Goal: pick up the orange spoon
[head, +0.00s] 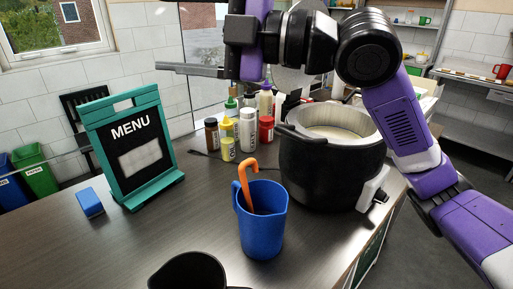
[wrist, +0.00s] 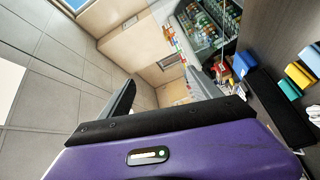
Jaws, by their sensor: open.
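An orange handle (head: 246,180) with a hooked top sticks up out of a blue jug (head: 263,222) on the dark counter; I take it for the orange spoon. Its lower end is hidden inside the jug. My gripper (head: 188,70) is raised well above the counter, up and to the left of the jug, and points left. In the wrist view, my gripper (wrist: 163,92) shows two dark fingers apart with nothing between them. The spoon does not show clearly in the wrist view.
A large black pot (head: 330,165) stands right of the jug, with bottles (head: 247,130) behind. A menu stand (head: 130,145) and blue sponge (head: 90,203) are at left. A dark round vessel (head: 188,272) is at the front. The counter between stand and jug is clear.

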